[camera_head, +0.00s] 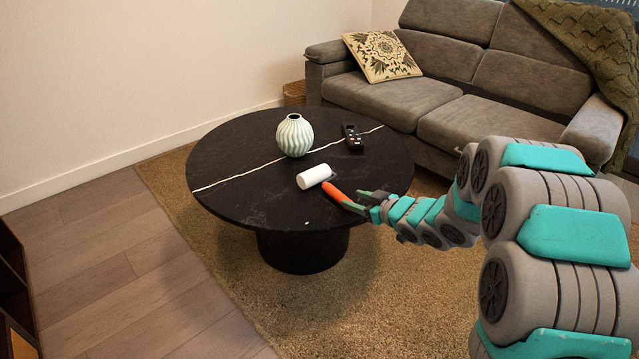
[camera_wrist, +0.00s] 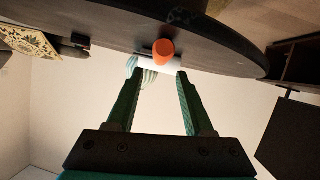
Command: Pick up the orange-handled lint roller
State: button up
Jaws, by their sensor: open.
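The lint roller lies on the round black table (camera_head: 240,190), with its white roll (camera_head: 314,176) to the left and its orange handle (camera_head: 336,193) pointing toward my gripper (camera_head: 362,203). In the wrist view the end of the orange handle (camera_wrist: 163,50) shows in front of the white roll (camera_wrist: 150,65). My gripper (camera_wrist: 158,78) is open, with its two green fingers apart. The handle end appears just beyond the fingertips, roughly centred between them. In the head view the gripper overlaps the handle's near end; I cannot tell whether they touch.
A pale green ribbed vase (camera_head: 294,136) and a black remote (camera_head: 352,138) stand and lie farther back on the table. A grey sofa (camera_head: 400,100) with a patterned cushion (camera_head: 382,56) is behind. The table's left side is clear.

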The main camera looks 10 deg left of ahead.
aim_at(343, 197)
jog(key=shift+x, duration=3.75)
jog(key=shift+s+f, duration=0.15)
grip_shut()
